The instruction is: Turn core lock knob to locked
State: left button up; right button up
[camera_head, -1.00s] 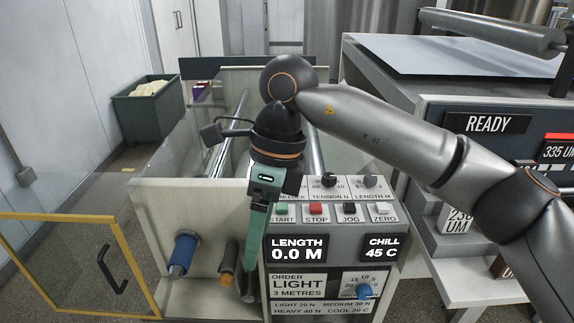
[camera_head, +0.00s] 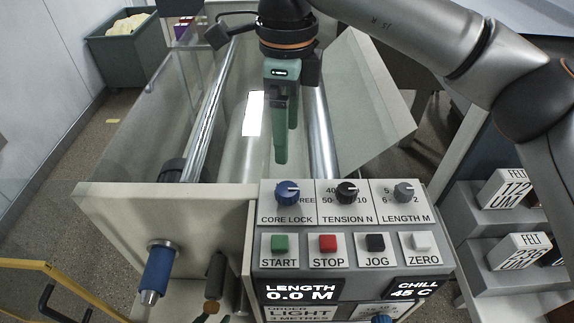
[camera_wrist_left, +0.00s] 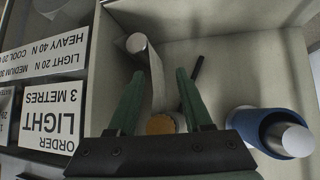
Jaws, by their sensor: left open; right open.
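The blue core lock knob (camera_head: 287,191) sits at the upper left of the control panel (camera_head: 308,218), above the label CORE LOCK. Its light mark points right, toward the word FREE. My right gripper (camera_head: 286,146) hangs fingers down just above the knob in the head view, apart from it and empty, its fingers parted. My left gripper (camera_wrist_left: 160,73) shows only in the left wrist view, open and empty. It faces the bay beside the order label, near an orange-ended handle (camera_wrist_left: 161,124) and a blue roller (camera_wrist_left: 286,136).
The tension knob (camera_head: 347,192) and length knob (camera_head: 404,192) are right of the core lock knob. Below are the START (camera_head: 279,243), STOP (camera_head: 328,243), JOG (camera_head: 376,242) and ZERO (camera_head: 421,240) buttons. Long metal rollers (camera_head: 212,105) lie behind the panel.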

aim_at(287, 189)
jog(key=f, duration=0.3)
jog(key=f+p, duration=0.1)
jog(key=f, duration=0.6)
jog(key=shift+s+f, duration=0.2)
jog(key=shift+s, duration=0.05)
jog(key=shift+f+p, duration=0.3)
jog(key=shift+f, duration=0.45)
jog(key=shift+c, duration=0.2)
